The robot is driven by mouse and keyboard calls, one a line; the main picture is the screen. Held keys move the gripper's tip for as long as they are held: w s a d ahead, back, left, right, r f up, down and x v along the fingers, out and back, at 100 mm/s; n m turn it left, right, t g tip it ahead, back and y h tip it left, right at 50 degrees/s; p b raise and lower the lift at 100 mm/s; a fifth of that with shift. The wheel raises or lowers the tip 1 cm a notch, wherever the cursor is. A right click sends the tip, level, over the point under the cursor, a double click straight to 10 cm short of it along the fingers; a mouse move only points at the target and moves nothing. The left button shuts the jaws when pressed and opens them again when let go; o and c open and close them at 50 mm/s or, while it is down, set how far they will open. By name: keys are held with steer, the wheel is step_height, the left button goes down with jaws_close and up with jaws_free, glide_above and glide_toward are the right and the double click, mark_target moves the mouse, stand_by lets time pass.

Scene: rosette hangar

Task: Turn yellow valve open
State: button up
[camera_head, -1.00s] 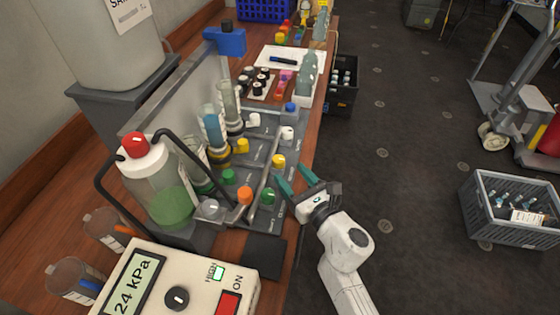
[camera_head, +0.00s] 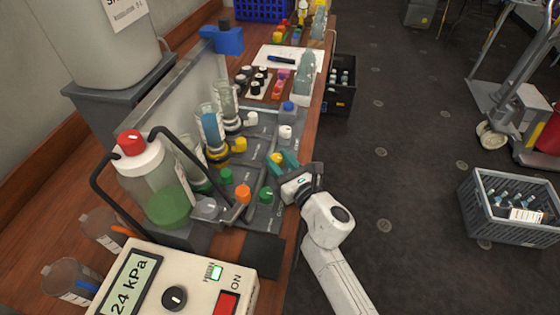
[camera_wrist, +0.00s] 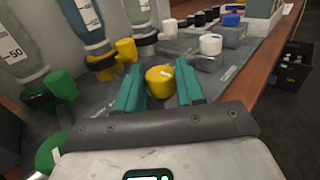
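A yellow valve knob (camera_head: 277,158) stands on the grey manifold near the bench's front edge. In the wrist view this knob (camera_wrist: 160,80) sits between the two teal fingers. My gripper (camera_head: 286,161) is open there, with a finger on each side of the knob (camera_wrist: 158,67) and small gaps visible. A second yellow valve knob (camera_wrist: 127,50) is farther back, beside a yellow-collared glass column (camera_wrist: 85,22); it also shows in the head view (camera_head: 240,145). My fingers partly hide the front yellow knob in the head view.
Green (camera_head: 266,195), orange (camera_head: 243,193), white (camera_head: 285,131) and blue (camera_head: 289,106) knobs stand close by on the manifold. A pressure box (camera_head: 190,272) reading 24 kPa is at the front. A red-capped bottle (camera_head: 140,170) is at left. Open floor lies right of the bench.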

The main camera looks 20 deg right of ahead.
steer(key=c, duration=0.6)
